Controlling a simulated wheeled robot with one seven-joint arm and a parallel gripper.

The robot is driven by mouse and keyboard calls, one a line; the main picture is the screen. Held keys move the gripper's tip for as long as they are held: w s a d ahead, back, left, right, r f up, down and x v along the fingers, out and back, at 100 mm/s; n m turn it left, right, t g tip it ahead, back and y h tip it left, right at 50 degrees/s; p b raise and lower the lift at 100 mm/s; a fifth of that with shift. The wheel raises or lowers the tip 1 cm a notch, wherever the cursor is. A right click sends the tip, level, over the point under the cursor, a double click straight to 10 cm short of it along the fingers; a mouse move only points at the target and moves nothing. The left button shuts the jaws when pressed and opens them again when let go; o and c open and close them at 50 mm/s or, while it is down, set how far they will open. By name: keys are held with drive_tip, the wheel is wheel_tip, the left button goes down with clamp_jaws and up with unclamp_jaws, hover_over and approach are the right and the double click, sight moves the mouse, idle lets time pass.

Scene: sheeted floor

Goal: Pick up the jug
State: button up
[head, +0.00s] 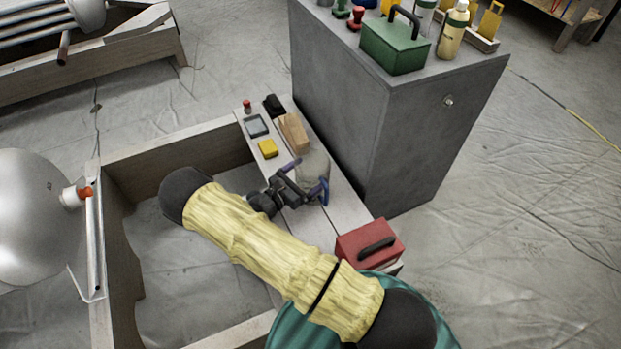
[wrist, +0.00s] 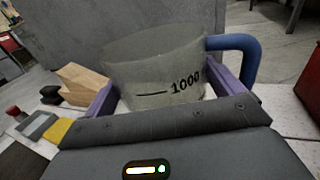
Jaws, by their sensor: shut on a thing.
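The jug (wrist: 155,65) is a greyish translucent measuring jug with a "1000" mark and a blue handle (wrist: 238,52) on its right in the wrist view. In the head view the jug (head: 314,166) is on the bench ledge in front of the grey cabinet, partly hidden by my gripper. My gripper (head: 306,180) is shut on the jug, with a purple finger on each side of its body. The jug looks upright. Its base is hidden, so I cannot tell whether it touches the ledge.
The grey cabinet (head: 400,130) rises close behind, bearing a green toolbox (head: 394,48) and bottles.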

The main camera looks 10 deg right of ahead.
wheel_tip(320, 180, up, 10)
drive_tip(key=p, duration=0.4)
drive_tip(key=shift+p, duration=0.3)
drive_tip(key=shift+d, duration=0.1)
